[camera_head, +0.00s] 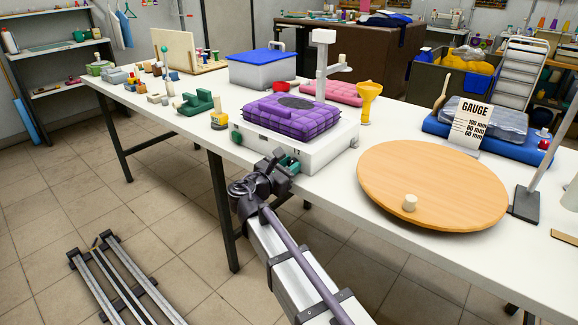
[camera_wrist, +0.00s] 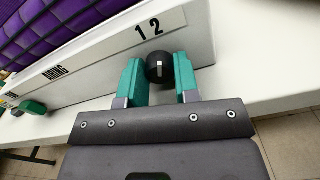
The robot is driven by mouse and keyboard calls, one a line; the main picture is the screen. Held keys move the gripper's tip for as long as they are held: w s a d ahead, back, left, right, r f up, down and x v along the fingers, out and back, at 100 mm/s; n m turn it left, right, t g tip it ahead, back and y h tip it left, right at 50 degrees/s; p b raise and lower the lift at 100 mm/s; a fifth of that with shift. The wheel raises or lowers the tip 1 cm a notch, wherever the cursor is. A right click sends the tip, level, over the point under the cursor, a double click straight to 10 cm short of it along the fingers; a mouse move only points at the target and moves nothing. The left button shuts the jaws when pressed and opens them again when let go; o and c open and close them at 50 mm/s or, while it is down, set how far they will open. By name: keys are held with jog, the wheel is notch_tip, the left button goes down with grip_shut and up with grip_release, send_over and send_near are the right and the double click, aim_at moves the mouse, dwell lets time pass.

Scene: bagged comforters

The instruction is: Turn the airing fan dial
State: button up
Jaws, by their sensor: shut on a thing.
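The airing fan dial (camera_wrist: 159,67) is a round black knob with a white mark, on the front face of a white box (camera_head: 315,153). In the wrist view the labels "1 2" and "AIRING" show on that face beside it. My gripper (camera_wrist: 159,75) has its two green fingers on either side of the dial and is shut on it. In the head view my gripper (camera_head: 289,163) is at the box's front right, and the dial is hidden behind the fingers. A purple quilted bagged comforter (camera_head: 291,117) lies on top of the box.
A round wooden turntable (camera_head: 433,180) with a small peg sits to the right of the box. A yellow funnel (camera_head: 368,100) stands behind, and a green block (camera_head: 197,103) and yellow tape measure (camera_head: 219,121) lie to the left. The table edge (camera_head: 330,202) runs below my gripper.

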jog(key=o, duration=0.9)
jog(key=v, duration=1.1)
